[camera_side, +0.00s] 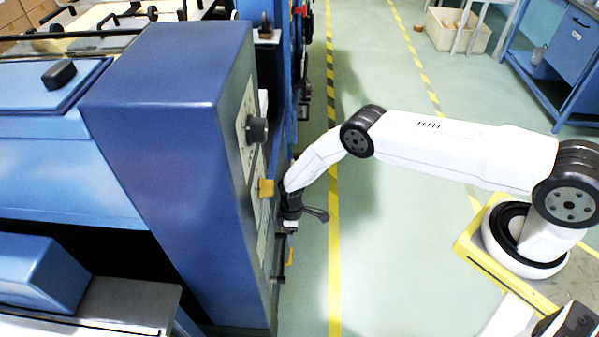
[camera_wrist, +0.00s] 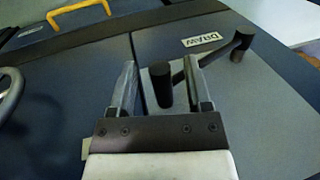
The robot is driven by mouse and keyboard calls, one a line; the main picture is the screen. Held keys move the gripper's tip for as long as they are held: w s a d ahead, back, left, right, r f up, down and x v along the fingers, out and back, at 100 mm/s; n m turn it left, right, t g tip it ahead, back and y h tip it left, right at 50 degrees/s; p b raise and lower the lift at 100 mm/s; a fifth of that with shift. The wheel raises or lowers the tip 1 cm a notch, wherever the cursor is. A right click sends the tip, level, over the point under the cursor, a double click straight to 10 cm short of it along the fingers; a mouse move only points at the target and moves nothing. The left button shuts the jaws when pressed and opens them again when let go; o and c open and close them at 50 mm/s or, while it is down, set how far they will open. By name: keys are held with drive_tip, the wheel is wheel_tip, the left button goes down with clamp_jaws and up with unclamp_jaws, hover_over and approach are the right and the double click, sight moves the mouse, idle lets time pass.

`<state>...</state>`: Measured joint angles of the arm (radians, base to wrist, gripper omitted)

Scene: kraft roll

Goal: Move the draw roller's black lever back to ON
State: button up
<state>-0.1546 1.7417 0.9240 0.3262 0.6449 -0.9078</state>
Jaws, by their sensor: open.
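The black lever (camera_wrist: 243,41) shows in the wrist view beside a white DRAW label (camera_wrist: 202,39). Its dark bar runs from the upper right down behind my right finger, towards a black upright post (camera_wrist: 160,85). My gripper (camera_wrist: 160,66) is open, with one finger on each side of that post and visible gaps beside it. The join of bar and post is partly hidden by the right finger. In the side view my gripper (camera_side: 290,212) is at the blue machine's panel, and a dark lever-like handle (camera_side: 316,214) sticks out to its right.
The blue machine's panel (camera_side: 245,170) carries a black knob (camera_side: 257,129) and a yellow knob (camera_side: 266,188) above my gripper. A yellow handle (camera_wrist: 80,13) and part of a grey ring (camera_wrist: 11,93) show in the wrist view. Green floor (camera_side: 390,240) is open right of the machine.

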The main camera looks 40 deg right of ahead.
drive_tip(key=shift+a+f, duration=0.1)
drive_tip(key=shift+f, duration=0.3)
clamp_jaws()
idle(1.4)
